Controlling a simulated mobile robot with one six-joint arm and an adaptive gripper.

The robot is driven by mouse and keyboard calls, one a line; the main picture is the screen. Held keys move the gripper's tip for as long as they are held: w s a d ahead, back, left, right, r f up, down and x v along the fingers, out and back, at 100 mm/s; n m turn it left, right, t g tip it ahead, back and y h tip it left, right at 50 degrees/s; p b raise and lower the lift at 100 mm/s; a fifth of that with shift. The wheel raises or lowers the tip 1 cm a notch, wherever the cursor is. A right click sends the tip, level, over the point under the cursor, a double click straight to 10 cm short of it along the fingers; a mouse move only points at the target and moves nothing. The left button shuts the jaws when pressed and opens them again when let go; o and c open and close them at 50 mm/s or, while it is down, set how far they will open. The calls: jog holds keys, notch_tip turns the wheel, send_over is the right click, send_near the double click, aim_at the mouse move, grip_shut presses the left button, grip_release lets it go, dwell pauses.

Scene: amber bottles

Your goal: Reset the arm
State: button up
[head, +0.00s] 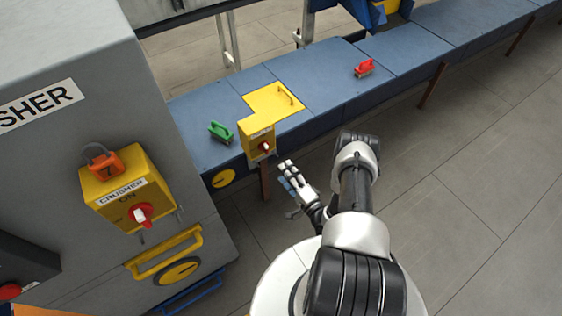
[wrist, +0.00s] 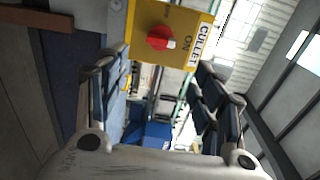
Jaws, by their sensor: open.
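My arm reaches from the white base at the bottom of the head view. My gripper (head: 290,174) is out in front of the blue bench, just right of and below the small yellow switch box (head: 257,142). It is apart from the box as far as I can tell. In the wrist view my gripper (wrist: 163,88) has its two fingers spread wide with nothing between them. The yellow box (wrist: 177,30), marked CULLET and ON, with a red knob (wrist: 159,38), shows beyond the fingertips.
A grey crusher cabinet (head: 75,150) stands at left with a yellow CRUSHER switch box (head: 130,190) and an orange padlock (head: 104,163). A green lock-like piece (head: 221,132) and a red one (head: 363,68) lie on the blue bench (head: 330,75). The floor at right is clear.

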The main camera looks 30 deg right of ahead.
jog(key=w+d+r+n+g+h, duration=0.1)
jog(key=w+d+r+n+g, duration=0.2)
jog(key=w+r, duration=0.6)
jog(key=w+d+r+n+g, duration=0.1)
jog(key=w+r+n+g, duration=0.1)
jog(key=w+r+n, duration=0.6)
jog(key=s+a+r+g+h, duration=0.1)
jog(key=s+a+r+g, duration=0.15)
jog(key=r, duration=1.05)
jog(key=s+a+r+n+g, duration=0.3)
jog(key=s+a+r, duration=0.5)
jog(key=s+r, duration=0.5)
jog(key=s+a+r+n+g, duration=0.1)
jog(key=s+a, duration=0.2)
jog(key=s, duration=0.4)
jog(key=s+a+r+n+y, duration=0.1)
jog(key=s+a, duration=0.3)
jog(key=s, duration=0.4)
jog(key=s+a+r+n+g, duration=0.1)
jog(key=s+a, duration=0.3)
jog(key=s, duration=0.4)
jog(key=shift+s+n+g, duration=0.25)
jog(key=shift+n+g, duration=0.1)
jog(key=shift+n, duration=0.05)
